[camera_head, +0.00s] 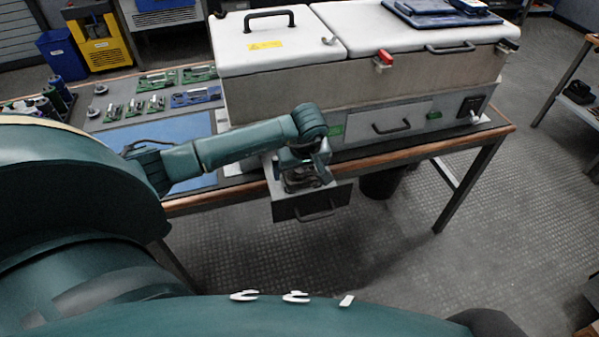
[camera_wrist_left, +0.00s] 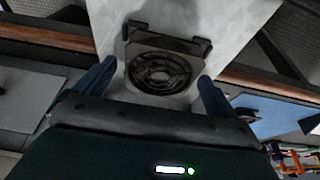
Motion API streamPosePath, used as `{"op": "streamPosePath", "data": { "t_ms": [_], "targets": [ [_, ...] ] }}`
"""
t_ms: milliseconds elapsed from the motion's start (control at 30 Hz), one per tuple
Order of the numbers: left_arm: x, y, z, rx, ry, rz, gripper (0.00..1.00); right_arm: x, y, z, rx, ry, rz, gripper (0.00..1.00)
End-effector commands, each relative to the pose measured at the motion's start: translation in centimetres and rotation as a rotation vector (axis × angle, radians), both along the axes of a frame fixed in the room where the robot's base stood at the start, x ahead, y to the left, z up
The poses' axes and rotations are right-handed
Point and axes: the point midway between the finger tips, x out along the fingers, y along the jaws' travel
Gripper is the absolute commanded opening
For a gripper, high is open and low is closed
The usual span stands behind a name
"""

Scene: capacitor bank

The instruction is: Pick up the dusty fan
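The fan (camera_wrist_left: 158,72) is dark, with a square frame and a round grille. It lies on a pale surface in the left wrist view. In the head view the fan (camera_head: 301,181) is partly hidden by my gripper and sits in a pulled-out drawer (camera_head: 312,207) under the white-lidded unit. My left gripper (camera_head: 303,165) reaches down over this drawer. In the left wrist view my left gripper (camera_wrist_left: 157,88) is open, with one blue finger on each side of the fan. I cannot tell whether the fingers touch it. My right gripper is out of view.
The white-lidded unit (camera_head: 285,85) stands on the workbench right behind the drawer. A blue mat (camera_head: 165,130) and several green circuit boards (camera_head: 155,80) lie to the left. A dark bin (camera_head: 382,182) stands under the bench.

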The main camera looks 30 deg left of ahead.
Motion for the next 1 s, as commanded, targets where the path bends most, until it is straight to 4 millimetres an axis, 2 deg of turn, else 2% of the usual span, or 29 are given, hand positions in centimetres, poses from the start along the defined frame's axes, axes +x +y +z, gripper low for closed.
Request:
{"op": "streamPosePath", "data": {
  "t_ms": [67,567,833,1000],
  "targets": [
    [0.0,0.0,0.0,0.000,0.000,0.000,0.88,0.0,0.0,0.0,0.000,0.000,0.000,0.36],
    [0.0,0.0,0.1,0.001,-0.001,0.000,0.48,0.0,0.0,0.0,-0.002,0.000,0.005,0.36],
    [0.1,0.0,0.5,0.001,-0.002,0.000,0.48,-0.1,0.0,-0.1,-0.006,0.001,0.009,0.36],
    [0.1,0.1,3.2,0.003,-0.006,0.000,0.48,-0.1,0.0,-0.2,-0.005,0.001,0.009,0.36]
  ]
}}
